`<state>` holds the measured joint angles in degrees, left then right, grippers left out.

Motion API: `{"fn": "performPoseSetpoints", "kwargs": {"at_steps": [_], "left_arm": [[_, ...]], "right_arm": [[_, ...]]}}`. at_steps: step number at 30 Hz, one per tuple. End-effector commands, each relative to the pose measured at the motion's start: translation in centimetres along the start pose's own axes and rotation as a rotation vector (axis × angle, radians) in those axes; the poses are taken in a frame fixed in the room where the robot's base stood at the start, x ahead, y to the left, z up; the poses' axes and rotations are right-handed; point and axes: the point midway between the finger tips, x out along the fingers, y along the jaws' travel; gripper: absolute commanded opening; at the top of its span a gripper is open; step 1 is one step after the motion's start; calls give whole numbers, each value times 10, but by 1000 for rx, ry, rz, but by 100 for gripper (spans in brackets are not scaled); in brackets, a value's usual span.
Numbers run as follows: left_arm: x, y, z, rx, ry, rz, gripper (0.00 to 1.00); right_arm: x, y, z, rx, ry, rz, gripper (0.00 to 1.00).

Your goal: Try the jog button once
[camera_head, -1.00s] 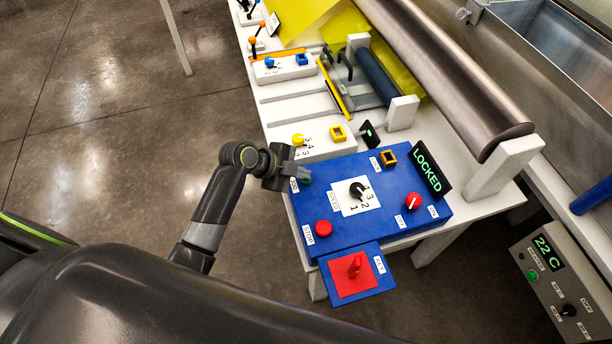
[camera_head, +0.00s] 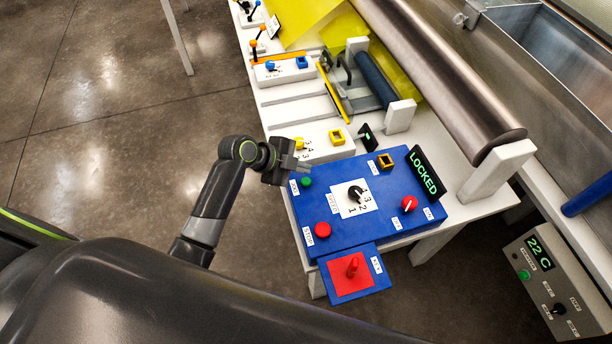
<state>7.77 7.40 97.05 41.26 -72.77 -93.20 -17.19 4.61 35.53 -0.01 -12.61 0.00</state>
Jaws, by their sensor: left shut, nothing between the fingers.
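The blue control panel (camera_head: 325,190) stands on the white table. Near its upper left corner is a green button (camera_head: 306,182), uncovered. A red button (camera_head: 322,230) is at the lower left. A black dial (camera_head: 355,193) sits on a white numbered plate, with a red knob (camera_head: 409,204) to the right. A yellow-framed dark square (camera_head: 386,160) is at the top. My left gripper (camera_head: 299,160) is shut and empty, just above and left of the green button. My right gripper is out of view.
A black display (camera_head: 427,172) on the panel reads LOCKED. A red handle (camera_head: 352,266) stands on a red plate at the panel's front. Behind are a white yellow-knobbed block (camera_head: 318,148) and a metal roller (camera_head: 450,80). A grey box (camera_head: 555,280) reads 22 C.

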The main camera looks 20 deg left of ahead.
Motion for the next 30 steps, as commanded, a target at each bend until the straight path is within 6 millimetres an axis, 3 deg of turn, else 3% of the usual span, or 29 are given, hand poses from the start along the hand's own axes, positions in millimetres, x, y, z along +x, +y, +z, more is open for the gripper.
{"fn": "performPoseSetpoints", "kwargs": {"at_steps": [7,30], "left_arm": [[-18,-13,-13,1,0,1,0],[-18,-13,-13,0,0,1,0]], "right_arm": [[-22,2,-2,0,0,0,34],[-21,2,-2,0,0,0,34]]}}
